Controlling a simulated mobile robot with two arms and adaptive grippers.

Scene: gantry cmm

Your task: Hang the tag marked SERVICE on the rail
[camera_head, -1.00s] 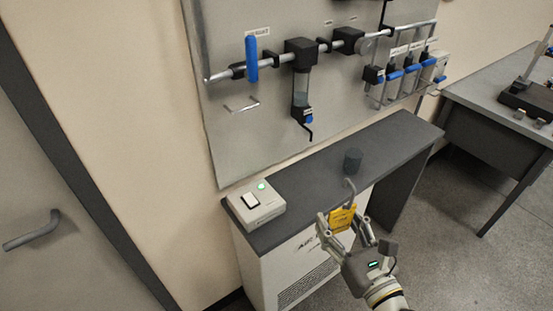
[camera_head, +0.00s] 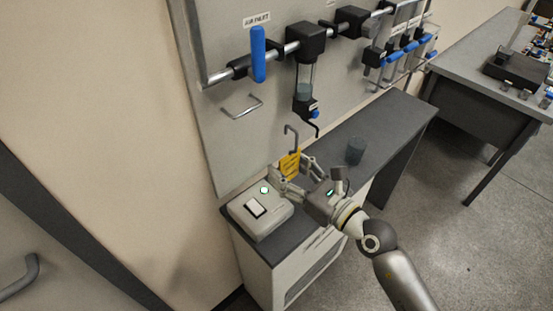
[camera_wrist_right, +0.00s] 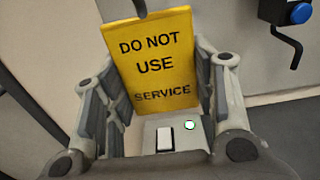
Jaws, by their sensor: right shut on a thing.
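The yellow tag (camera_head: 289,165) reads DO NOT USE SERVICE in the right wrist view (camera_wrist_right: 158,62). A grey hook (camera_head: 291,138) rises from its top. My right gripper (camera_head: 292,174) is shut on the tag, holding it upright above the bench near the wall panel. A short silver bar (camera_head: 243,108), bent like a handle, sticks out of the panel up and left of the tag, apart from the hook. It may be the rail; a long silver pipe (camera_head: 275,55) also runs across the panel above it. My left gripper is out of view.
A white switch box (camera_head: 262,212) with a green light stands on the dark bench (camera_head: 395,120), just below the tag. A dark cylinder (camera_head: 356,150) stands right of my gripper. A blue valve lever (camera_head: 258,54) and a filter bowl (camera_head: 304,78) hang from the pipe.

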